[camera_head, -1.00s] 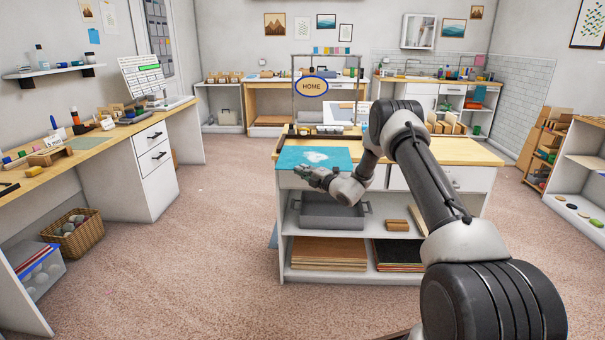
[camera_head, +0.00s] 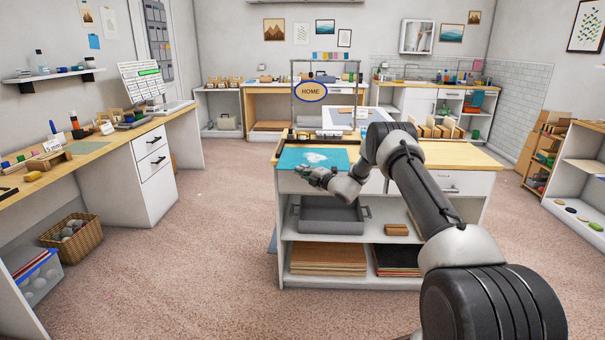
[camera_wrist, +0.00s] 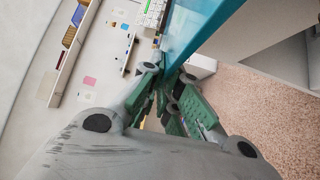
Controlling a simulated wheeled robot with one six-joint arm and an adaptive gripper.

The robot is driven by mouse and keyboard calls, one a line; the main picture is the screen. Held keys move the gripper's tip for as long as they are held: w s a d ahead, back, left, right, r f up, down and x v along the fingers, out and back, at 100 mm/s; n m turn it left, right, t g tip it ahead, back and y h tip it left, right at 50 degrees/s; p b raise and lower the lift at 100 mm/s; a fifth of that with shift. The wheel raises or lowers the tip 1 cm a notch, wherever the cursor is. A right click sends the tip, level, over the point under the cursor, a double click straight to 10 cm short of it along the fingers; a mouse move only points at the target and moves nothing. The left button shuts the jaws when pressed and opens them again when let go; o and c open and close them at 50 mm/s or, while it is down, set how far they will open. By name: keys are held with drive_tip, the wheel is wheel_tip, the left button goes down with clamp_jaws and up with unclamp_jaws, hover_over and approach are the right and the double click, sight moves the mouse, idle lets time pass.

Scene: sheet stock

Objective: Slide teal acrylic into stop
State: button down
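The teal acrylic (camera_head: 290,158) is a flat sheet with a pale patch. It lies at the front left of the middle bench, along its front edge. My gripper (camera_head: 312,174) is at the sheet's front edge, its fingers pointing left. In the wrist view the teal sheet (camera_wrist: 193,32) comes down from the top to the green-padded fingertips (camera_wrist: 168,78). One finger is on each side of the sheet's line, close together. Whether they press on it is hidden. A dark rail (camera_head: 308,136) runs behind the sheet; I cannot tell whether it is the stop.
The bench (camera_head: 455,157) has free top to the right of my arm. A left desk (camera_head: 95,150) holds tools. Carpet between them is clear.

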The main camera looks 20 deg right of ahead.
drive_tip(key=shift+w+d, duration=0.3)
drive_tip(key=shift+w, duration=0.6)
drive_tip(key=shift+w+d, duration=0.3)
drive_tip(key=shift+w, duration=0.65)
drive_tip(key=shift+w+d+f, duration=0.1)
drive_tip(key=shift+w+d, duration=0.15)
drive_tip(key=shift+w, duration=0.45)
drive_tip(key=shift+w+d, duration=0.2)
drive_tip(key=shift+w, duration=0.45)
drive_tip(key=shift+f, duration=0.1)
drive_tip(key=c, duration=1.6)
unclamp_jaws()
drive_tip(key=shift+o, duration=0.2)
drive_tip(key=shift+f, duration=0.2)
